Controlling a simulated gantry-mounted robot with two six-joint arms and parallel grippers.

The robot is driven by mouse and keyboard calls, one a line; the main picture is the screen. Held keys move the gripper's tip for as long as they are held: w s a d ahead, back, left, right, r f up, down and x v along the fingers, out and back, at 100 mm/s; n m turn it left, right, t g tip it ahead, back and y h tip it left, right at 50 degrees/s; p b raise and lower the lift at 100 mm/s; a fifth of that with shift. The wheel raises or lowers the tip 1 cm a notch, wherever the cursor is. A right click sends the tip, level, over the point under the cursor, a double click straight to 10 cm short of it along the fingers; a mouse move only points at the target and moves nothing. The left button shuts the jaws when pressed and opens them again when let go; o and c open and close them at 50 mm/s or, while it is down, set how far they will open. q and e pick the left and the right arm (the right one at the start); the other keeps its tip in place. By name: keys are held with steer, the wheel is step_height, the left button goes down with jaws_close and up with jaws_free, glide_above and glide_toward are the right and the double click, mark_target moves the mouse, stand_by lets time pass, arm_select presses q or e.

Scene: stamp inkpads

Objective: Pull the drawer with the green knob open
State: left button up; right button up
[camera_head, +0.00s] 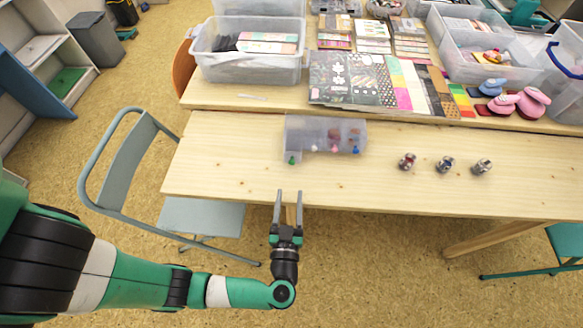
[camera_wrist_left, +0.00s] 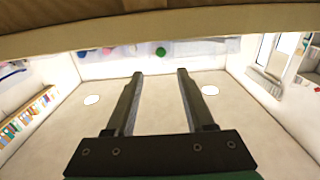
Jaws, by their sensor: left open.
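A translucent drawer unit (camera_head: 335,126) stands on the wooden table, with its row of knobs facing me. The green knob (camera_head: 291,160) is at the left end of the row. Pink, red and blue knobs follow to its right. My left gripper (camera_head: 289,194) is open and empty at the table's front edge, lined up with the green knob and apart from it. In the left wrist view, the green knob (camera_wrist_left: 160,51) shows beyond the open left gripper (camera_wrist_left: 160,74), between the fingers' directions. My right gripper is not in view.
Several small stamps (camera_head: 446,164) stand on the table to the right of the drawer unit. Patterned papers (camera_head: 345,80) and clear bins (camera_head: 250,68) fill the table behind. The table front (camera_head: 225,170) is clear left of the unit. A chair (camera_head: 125,170) stands at the left.

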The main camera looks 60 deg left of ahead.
mark_target(292, 164)
arm_select(q)
steer(key=b+x, duration=0.3)
steer(key=x, duration=0.6)
steer(key=shift+w+a+f, duration=0.1)
steer(key=shift+w+a, duration=0.05)
steer(key=shift+a, duration=0.2)
steer(key=shift+w+a, duration=0.1)
steer(key=shift+a, duration=0.15)
jaws_close()
stand_by(0.5)
